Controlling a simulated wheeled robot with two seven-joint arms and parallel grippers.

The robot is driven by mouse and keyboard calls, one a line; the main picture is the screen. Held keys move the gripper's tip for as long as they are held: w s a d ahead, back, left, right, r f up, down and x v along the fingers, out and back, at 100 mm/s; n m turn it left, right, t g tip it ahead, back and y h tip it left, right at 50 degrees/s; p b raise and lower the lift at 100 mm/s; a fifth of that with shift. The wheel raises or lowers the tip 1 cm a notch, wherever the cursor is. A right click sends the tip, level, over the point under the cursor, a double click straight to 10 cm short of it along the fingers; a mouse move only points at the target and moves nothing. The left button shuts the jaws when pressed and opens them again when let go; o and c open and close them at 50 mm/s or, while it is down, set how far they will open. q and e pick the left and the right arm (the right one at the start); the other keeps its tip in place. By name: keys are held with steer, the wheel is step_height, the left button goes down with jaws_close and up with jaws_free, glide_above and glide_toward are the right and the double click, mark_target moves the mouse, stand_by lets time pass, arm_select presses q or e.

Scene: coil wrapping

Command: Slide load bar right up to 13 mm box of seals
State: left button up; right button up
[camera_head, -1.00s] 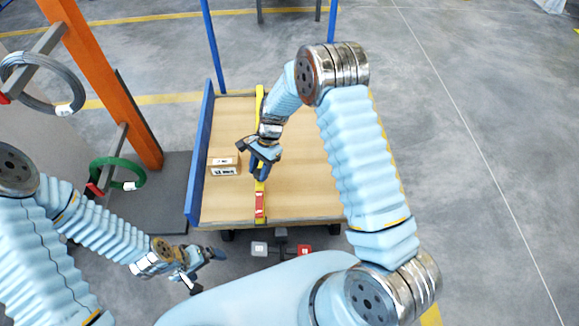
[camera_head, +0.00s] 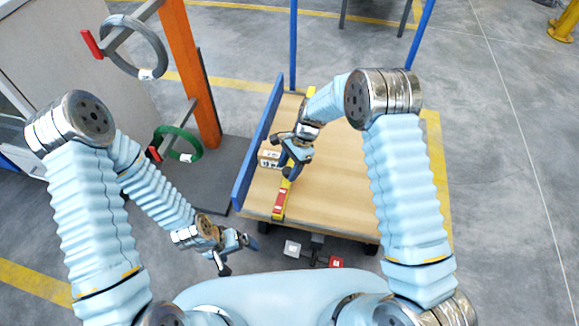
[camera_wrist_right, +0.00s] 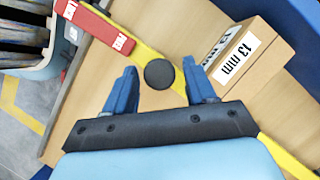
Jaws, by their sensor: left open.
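The load bar (camera_head: 281,203) is yellow with a red end and lies lengthwise on the cart's wooden deck. In the right wrist view the bar (camera_wrist_right: 97,25) runs diagonally, with a round black knob (camera_wrist_right: 160,74) on it. My right gripper (camera_head: 288,170) is over the bar; in the wrist view its parted fingers (camera_wrist_right: 160,84) stand either side of the knob, with small gaps. The 13 mm box (camera_head: 269,158), brown cardboard, is left of the bar; its label shows in the wrist view (camera_wrist_right: 252,62). A narrow gap seems to separate them, partly hidden by a finger. My left gripper (camera_head: 238,256) is open and empty, off the cart.
The cart deck (camera_head: 345,185) is bare right of the bar. A blue side rail (camera_head: 258,145) bounds it on the left. An orange post (camera_head: 190,75) carries a grey coil (camera_head: 160,55) and a green coil (camera_head: 184,153). A weight-like grey and red item lies before the cart.

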steer(key=shift+o, duration=0.3)
steer(key=shift+d, duration=0.1)
steer(key=v, duration=1.3)
steer(key=shift+r+p, duration=0.35)
steer(key=shift+r, duration=0.05)
steer(key=shift+d+f, duration=0.1)
